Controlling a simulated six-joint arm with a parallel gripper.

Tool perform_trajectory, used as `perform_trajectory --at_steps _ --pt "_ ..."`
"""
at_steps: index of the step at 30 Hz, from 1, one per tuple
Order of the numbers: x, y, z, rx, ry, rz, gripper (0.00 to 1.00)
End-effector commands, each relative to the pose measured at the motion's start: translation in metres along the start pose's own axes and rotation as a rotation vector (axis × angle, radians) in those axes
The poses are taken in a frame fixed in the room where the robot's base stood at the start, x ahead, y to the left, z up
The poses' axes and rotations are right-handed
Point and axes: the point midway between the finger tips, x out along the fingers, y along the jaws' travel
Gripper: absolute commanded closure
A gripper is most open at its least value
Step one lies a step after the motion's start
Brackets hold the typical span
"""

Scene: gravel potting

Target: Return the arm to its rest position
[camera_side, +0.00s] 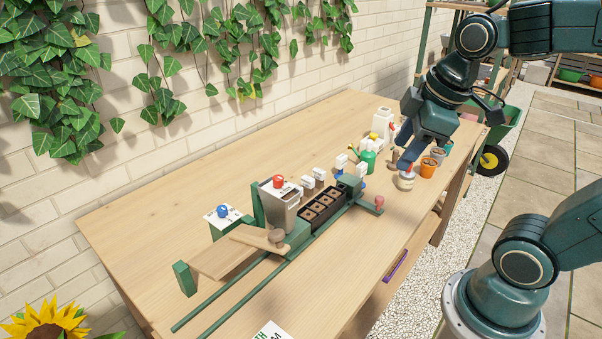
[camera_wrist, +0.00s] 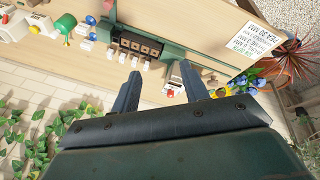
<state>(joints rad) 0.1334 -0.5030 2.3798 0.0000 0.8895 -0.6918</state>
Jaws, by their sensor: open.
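My gripper (camera_side: 408,158) is above the far right part of the wooden table (camera_side: 130,215) in the side view, over several small pots and bottles. In the wrist view, my gripper (camera_wrist: 165,88) shows two dark fingers spread apart with nothing between them. The fingers point toward the table, and the station is ahead of them. The green potting station (camera_side: 297,232) with a dark tray of square cells (camera_side: 322,208) stands mid-table. The tray also shows in the wrist view (camera_wrist: 137,48).
A grey hopper (camera_side: 279,205) rises from the station. A brick wall with ivy (camera_side: 50,80) runs behind. The table's front left is mostly bare.

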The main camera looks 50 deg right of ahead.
Motion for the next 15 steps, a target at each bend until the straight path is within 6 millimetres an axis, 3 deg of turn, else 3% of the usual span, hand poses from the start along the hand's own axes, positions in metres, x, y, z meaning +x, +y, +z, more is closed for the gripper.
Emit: perform_trajectory --at_steps 15 --pt "-0.02 -0.045 0.019 0.511 0.12 -0.008 0.55"
